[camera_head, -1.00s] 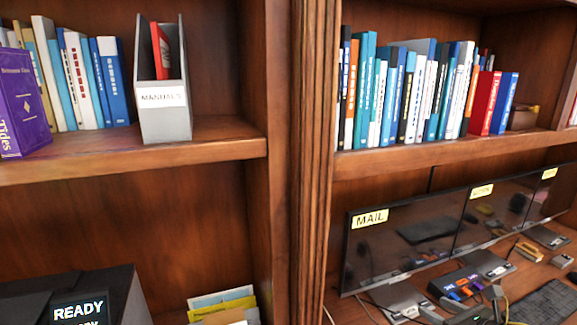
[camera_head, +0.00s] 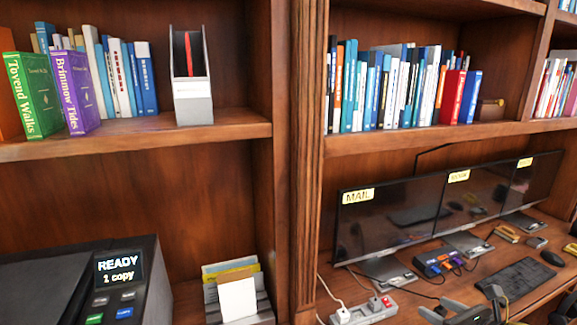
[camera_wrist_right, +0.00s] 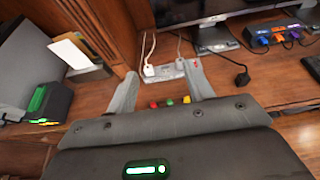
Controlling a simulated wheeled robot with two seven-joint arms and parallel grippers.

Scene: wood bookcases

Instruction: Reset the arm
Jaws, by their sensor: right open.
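My right gripper (camera_head: 463,304) shows at the bottom right of the head view, in front of the desk with the monitors. In the right wrist view its two grey fingers (camera_wrist_right: 162,88) stand apart with nothing held between them. Beyond the fingers lies a white power strip (camera_wrist_right: 165,71) with plugs in it, on the wooden desk. The power strip also shows in the head view (camera_head: 364,311), left of the gripper. My left gripper is in neither view.
Three monitors (camera_head: 392,220) stand behind a keyboard (camera_head: 507,279) and a hub (camera_head: 440,262). A printer (camera_head: 75,283) reading READY and a paper holder (camera_head: 238,291) are at lower left. Books (camera_head: 395,88) and a grey file holder (camera_head: 192,101) fill the shelves above.

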